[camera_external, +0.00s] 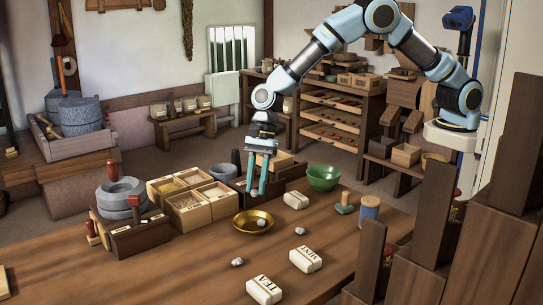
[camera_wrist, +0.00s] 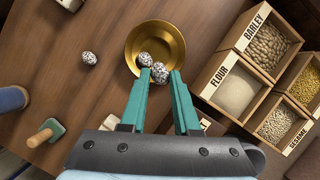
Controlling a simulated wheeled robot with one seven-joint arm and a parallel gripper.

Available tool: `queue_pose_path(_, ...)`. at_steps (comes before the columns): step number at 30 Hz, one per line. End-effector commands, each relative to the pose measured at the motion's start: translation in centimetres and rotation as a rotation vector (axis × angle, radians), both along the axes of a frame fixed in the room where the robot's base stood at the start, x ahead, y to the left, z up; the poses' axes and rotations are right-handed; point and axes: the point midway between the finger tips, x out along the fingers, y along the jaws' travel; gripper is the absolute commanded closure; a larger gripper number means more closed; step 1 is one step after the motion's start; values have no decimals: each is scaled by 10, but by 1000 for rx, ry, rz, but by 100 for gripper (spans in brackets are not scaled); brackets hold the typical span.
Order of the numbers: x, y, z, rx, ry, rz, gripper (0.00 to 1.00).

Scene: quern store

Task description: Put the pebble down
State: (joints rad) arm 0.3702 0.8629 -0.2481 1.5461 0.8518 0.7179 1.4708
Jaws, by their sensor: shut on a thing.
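My gripper (camera_external: 257,191) has green fingers and points down over the wooden table (camera_external: 190,255). It is shut on a speckled grey-white pebble (camera_wrist: 160,75), which also shows at the fingertips in the external view (camera_external: 254,193). The held pebble is above the table, near the far rim of a shallow brass bowl (camera_external: 239,226). In the wrist view the bowl (camera_wrist: 170,34) lies just beyond the fingertips, and a second pebble (camera_wrist: 145,59) is in it, partly behind the held one. Another pebble (camera_wrist: 89,58) lies on the table beside the bowl.
Wooden boxes of grain and flour (camera_external: 188,212) stand left of the bowl. A green bowl (camera_external: 323,178) and white packets (camera_external: 306,259) are to its right and front. A pebble (camera_external: 237,262) lies in front. Table between bowl and packets is mostly clear.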

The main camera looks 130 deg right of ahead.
Motion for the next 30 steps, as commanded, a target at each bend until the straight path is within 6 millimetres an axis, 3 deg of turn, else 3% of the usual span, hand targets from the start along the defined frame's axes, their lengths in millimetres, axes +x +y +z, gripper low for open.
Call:
queue_pose_path(12,0,0,-44,1,2,-1,100)
queue_pose_path(30,0,0,-56,0,-1,0,100)
